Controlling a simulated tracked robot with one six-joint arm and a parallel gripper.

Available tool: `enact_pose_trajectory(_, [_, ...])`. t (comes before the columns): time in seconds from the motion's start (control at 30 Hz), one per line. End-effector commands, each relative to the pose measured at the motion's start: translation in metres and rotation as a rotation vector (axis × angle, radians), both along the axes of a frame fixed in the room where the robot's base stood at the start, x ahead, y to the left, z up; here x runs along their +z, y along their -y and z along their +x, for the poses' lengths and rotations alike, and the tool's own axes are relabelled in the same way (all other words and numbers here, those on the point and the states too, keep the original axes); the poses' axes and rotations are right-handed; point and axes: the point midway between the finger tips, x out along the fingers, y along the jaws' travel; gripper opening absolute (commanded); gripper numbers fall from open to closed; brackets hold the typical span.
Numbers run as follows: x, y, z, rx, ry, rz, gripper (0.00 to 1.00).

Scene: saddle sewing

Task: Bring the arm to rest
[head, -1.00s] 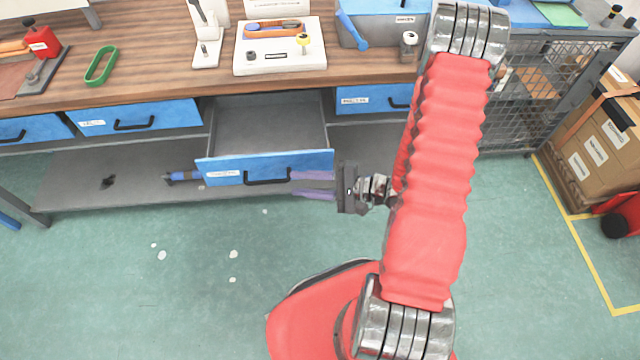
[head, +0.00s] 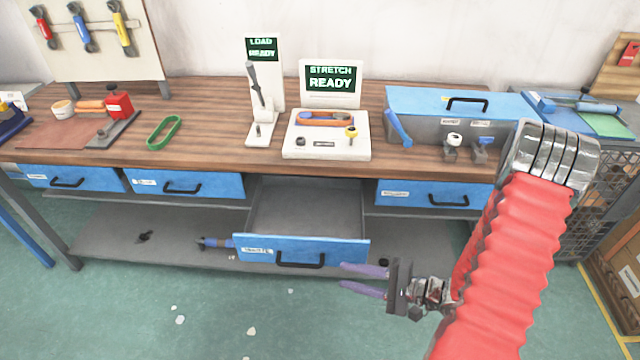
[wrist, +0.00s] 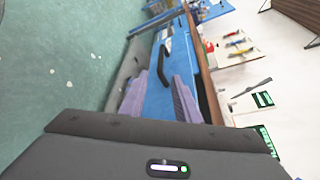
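My gripper (head: 364,280) is in front of the bench, just right of the open drawer's front. Its two purple fingers are apart with nothing between them. In the wrist view the fingers (wrist: 158,97) also stand apart, with the blue drawer front behind them. My red-sleeved arm (head: 505,265) reaches up from the lower right and bends at a silver joint. The blue-fronted drawer (head: 301,251) is pulled out and its visible inside is empty. The gripper appears apart from the drawer handle (head: 300,260).
The wooden bench (head: 215,145) carries a load stand (head: 262,90) and a stretch fixture (head: 328,135), both screens reading READY. A green ring (head: 163,133) lies on the bench left of them. A blue-lidded box (head: 455,110) stands right. The floor in front is open.

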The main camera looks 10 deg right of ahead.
Motion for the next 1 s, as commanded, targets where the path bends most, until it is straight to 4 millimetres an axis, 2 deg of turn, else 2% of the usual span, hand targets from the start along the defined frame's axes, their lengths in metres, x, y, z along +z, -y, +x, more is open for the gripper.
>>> enact_pose_trajectory(0.27, [-0.002, 0.0, 0.0, -0.01, -0.042, 0.025, 0.29])
enact_pose_trajectory(0.37, [-0.005, -0.004, -0.007, 0.005, -0.101, 0.047, 0.29])
enact_pose_trajectory(0.63, [-0.014, -0.024, -0.048, 0.134, -0.299, 0.078, 0.29])
enact_pose_trajectory(1.0, [0.006, -0.031, -0.09, 0.345, -0.445, -0.083, 0.29])
